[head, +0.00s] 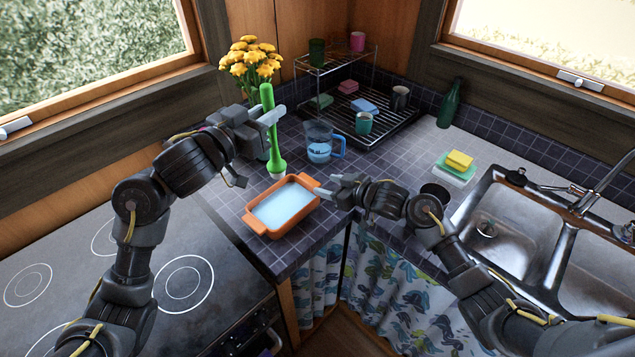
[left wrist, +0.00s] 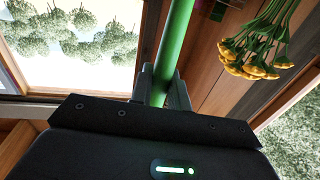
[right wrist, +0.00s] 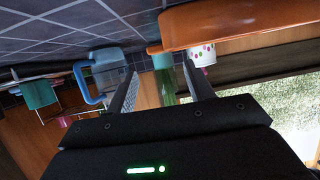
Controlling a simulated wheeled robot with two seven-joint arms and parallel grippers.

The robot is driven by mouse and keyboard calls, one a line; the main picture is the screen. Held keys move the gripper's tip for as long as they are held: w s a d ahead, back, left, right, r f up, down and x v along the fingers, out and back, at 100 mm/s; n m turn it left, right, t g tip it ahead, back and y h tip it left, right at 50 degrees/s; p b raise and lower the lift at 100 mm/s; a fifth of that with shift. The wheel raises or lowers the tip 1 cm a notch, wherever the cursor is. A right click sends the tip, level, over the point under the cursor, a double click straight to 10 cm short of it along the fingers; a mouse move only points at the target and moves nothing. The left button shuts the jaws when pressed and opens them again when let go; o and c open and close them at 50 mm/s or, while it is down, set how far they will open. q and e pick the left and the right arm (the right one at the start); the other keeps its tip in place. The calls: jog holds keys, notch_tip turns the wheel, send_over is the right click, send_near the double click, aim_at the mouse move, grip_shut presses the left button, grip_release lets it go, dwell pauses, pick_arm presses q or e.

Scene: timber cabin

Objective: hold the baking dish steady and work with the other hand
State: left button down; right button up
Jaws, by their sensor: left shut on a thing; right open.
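The orange baking dish (head: 262,228) stands on the tiled counter, with a pale bluish-white filling. It also shows in the right wrist view (right wrist: 240,25). My left gripper (head: 269,117) is shut on the handle of a green brush (head: 268,98), held upright just behind the dish, its pale tip low near the counter. The green handle also stands between the fingers in the left wrist view (left wrist: 175,45). My right gripper (head: 333,187) is open beside the dish's right-hand handle. In the right wrist view its fingers (right wrist: 160,88) are apart; I cannot tell whether they touch the dish.
A blue-handled measuring jug (head: 319,142) stands behind the dish. Yellow flowers (head: 250,60) stand at the back left. A dish rack (head: 385,128) with cups fills the corner. Sponges (head: 458,162) and a sink (head: 500,220) lie right; a stove (head: 150,270) lies front left.

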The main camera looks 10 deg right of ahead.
aim_at(309, 180)
jog(key=x, duration=0.6)
jog(key=shift+w+a+f, duration=0.15)
jog(key=shift+w+a, duration=0.05)
jog(key=shift+w, duration=0.05)
jog(key=shift+c, duration=0.4)
grip_shut()
